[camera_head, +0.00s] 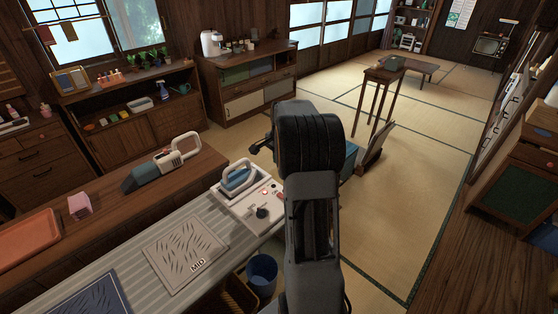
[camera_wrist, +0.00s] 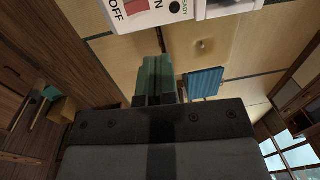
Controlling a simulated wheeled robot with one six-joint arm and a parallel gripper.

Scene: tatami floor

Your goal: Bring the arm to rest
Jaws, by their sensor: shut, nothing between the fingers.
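My arm stands in the middle of the head view, its dark upper links hiding part of the floor and the counter's right end. My gripper (camera_wrist: 156,82) shows in the wrist view as two greenish fingers close together, with nothing between them. Its dark body fills the bottom of that view. A white panel (camera_wrist: 139,14) with a red switch and the words OFF and READY is beyond the fingertips, apart from them. In the head view a blue iron (camera_head: 238,179) sits on a white station (camera_head: 250,208) with a red light, left of my arm.
The counter holds a grey mat marked MID (camera_head: 187,250), a handheld vacuum (camera_head: 160,165), a pink block (camera_head: 80,205) and an orange tray (camera_head: 28,241). A blue bin (camera_head: 262,270) is below. A small wooden table (camera_head: 380,76) stands behind. Tatami floor (camera_head: 420,170) to the right is clear.

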